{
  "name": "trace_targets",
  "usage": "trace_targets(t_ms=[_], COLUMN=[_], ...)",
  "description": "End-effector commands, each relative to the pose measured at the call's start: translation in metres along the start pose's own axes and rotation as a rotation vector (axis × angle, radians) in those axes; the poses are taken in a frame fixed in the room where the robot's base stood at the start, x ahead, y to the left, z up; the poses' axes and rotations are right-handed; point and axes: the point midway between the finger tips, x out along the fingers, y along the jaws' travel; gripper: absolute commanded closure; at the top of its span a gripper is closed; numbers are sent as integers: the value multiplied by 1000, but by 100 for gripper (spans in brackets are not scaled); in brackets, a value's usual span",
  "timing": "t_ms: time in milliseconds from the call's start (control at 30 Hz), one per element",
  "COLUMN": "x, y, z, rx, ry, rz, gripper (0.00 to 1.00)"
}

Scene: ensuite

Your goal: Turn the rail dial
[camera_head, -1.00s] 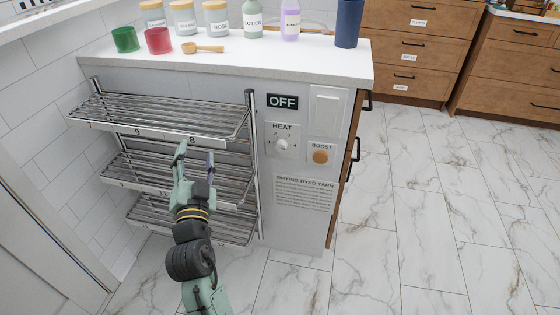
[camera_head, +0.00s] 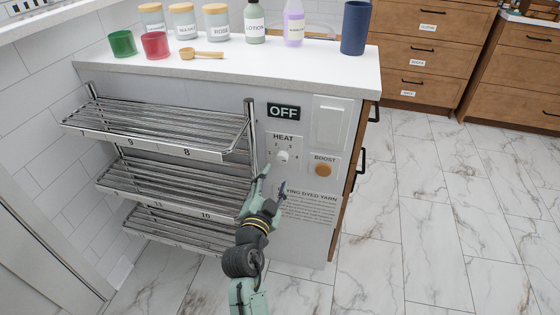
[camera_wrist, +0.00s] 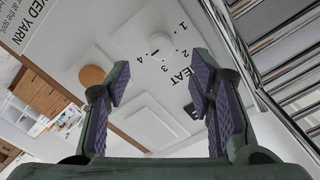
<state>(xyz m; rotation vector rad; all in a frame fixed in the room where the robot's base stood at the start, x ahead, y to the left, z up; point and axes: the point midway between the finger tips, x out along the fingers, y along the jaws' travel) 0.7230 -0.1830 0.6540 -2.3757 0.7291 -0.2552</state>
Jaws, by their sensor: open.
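The rail dial is a white round knob (camera_head: 282,156) under the word HEAT, with numbers around it, on the white end panel beside the towel rail. It also shows in the wrist view as a white knob (camera_wrist: 159,46), upper middle, between and beyond the fingertips. My gripper (camera_head: 274,178) is open and empty, just below the dial in the head view. In the wrist view my gripper (camera_wrist: 160,85) has its two purple-padded fingers spread apart. Neither finger visibly touches the dial. A black display (camera_head: 284,112) above the dial reads OFF.
A chrome rail rack (camera_head: 165,180) stands close to the left of the dial. An orange BOOST button (camera_head: 323,170) and a white switch plate (camera_head: 331,120) are to the right. A printed notice (camera_head: 309,203) is below. Cups and bottles stand on the countertop (camera_head: 230,62) above.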

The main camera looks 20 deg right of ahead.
Motion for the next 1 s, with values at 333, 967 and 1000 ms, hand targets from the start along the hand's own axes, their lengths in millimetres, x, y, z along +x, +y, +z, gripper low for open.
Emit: trace_targets(t_ms=[333,967,1000], x=[61,74,74], y=[-2,-1,-1], z=[-2,0,0], rx=[0,0,0], ry=[0,0,-1], rz=[0,-1,-1], gripper=[51,62,65])
